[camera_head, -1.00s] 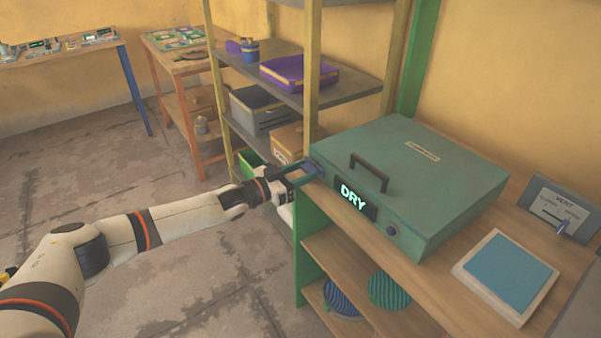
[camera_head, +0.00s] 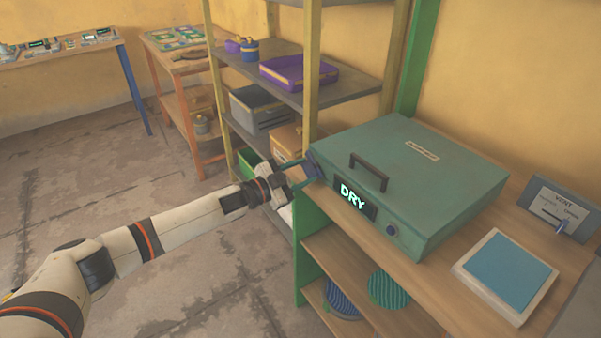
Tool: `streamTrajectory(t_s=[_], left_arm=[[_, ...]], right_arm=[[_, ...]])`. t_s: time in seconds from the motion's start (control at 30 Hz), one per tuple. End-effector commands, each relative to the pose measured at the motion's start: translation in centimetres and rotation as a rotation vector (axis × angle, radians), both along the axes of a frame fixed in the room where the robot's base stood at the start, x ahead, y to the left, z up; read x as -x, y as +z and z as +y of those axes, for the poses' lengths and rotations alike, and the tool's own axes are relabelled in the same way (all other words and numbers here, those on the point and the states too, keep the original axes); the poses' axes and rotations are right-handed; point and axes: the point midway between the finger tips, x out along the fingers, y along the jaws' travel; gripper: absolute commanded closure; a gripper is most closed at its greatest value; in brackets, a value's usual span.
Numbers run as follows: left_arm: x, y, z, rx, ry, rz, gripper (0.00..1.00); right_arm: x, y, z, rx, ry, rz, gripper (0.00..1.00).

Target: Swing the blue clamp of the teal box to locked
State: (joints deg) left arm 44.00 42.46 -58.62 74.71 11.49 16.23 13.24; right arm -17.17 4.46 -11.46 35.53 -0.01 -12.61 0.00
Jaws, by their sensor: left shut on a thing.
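The teal box (camera_head: 420,190) sits closed on the wooden bench, with a dark handle (camera_head: 369,172) on its lid and a lit "DRY" display (camera_head: 353,199) on its front. The blue clamp (camera_head: 312,167) is at the box's front left corner, partly hidden by the gripper's fingers. My left gripper (camera_head: 302,174) reaches in from the left and is shut on the blue clamp. Whether the clamp is locked cannot be told. My right gripper is not in view.
A blue pad in a white frame (camera_head: 507,277) and a grey VENT panel (camera_head: 558,208) are right of the box. Ribbed discs (camera_head: 389,290) lie on the shelf below. A shelf rack with a purple tray (camera_head: 299,73) stands behind. The floor at left is clear.

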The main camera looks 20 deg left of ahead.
Motion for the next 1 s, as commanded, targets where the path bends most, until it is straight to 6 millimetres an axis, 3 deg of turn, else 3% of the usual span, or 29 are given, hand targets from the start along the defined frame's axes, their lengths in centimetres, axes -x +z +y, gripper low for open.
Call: streamTrajectory(t_s=[1.0], left_arm=[[0.2,-0.5,-0.2,-0.694,-0.002,-0.540,0.79]], right_arm=[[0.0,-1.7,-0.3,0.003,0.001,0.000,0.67]])
